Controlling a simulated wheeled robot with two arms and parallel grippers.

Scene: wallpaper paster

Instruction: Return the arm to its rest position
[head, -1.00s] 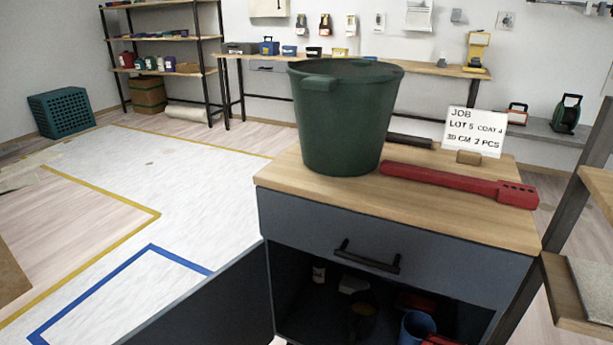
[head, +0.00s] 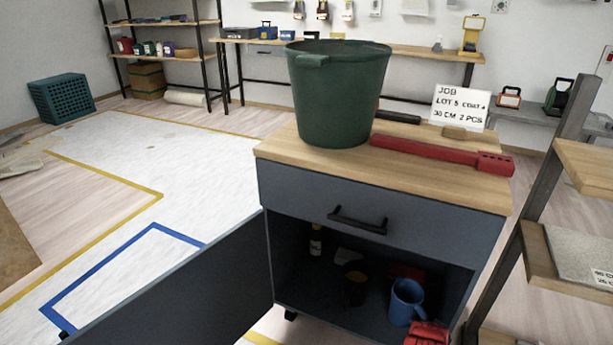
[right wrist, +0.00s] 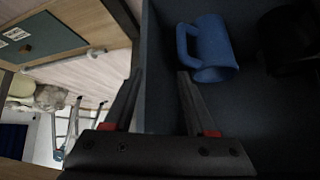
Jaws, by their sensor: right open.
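My right gripper (right wrist: 159,75) is open in the right wrist view, with nothing between its two dark fingers. It is at the open cabinet (head: 268,250); the dark cabinet wall edge shows between the fingers. A blue mug (right wrist: 208,45) lies ahead of the right finger, apart from it as far as I can tell. The mug also shows in the head view (head: 405,302), standing on the cabinet floor at the right. My left gripper is not in view.
The cabinet door (head: 175,300) stands open to the left. On top are a green bucket (head: 340,95), a red tool (head: 440,156) and a job card (head: 460,105). A red item (head: 428,335) shows at the bottom edge. A rack (head: 540,255) stands at the right.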

